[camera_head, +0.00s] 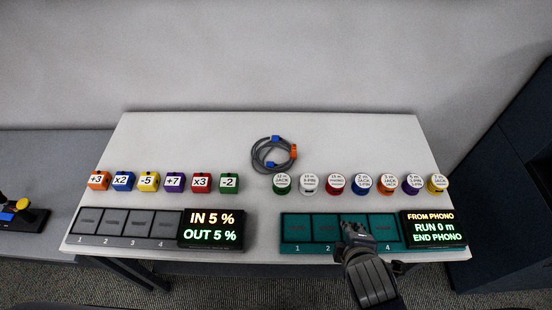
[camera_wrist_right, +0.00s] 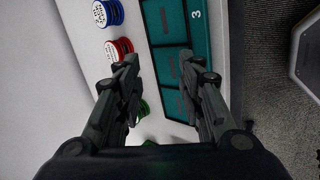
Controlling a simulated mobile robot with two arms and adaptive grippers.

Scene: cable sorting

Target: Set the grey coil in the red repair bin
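The grey coil (camera_head: 262,158) is a looped cable with blue and orange ends. It lies on the white table near the middle of its back half, and no gripper touches it. My right gripper (camera_head: 354,228) is over the teal tray (camera_head: 283,217) at the table's front, covering part of its third slot. In the right wrist view my right gripper (camera_wrist_right: 158,64) has its two fingers apart with nothing held between them. My left gripper is not in view. No red repair bin shows in either view.
A row of round labelled spools, including a red one (camera_head: 336,184), stands behind the teal tray. Labelled cubes, including a red one (camera_head: 201,183), stand behind a grey tray (camera_head: 74,226) on the left. Two lit displays flank the trays. The table's back corners are clear.

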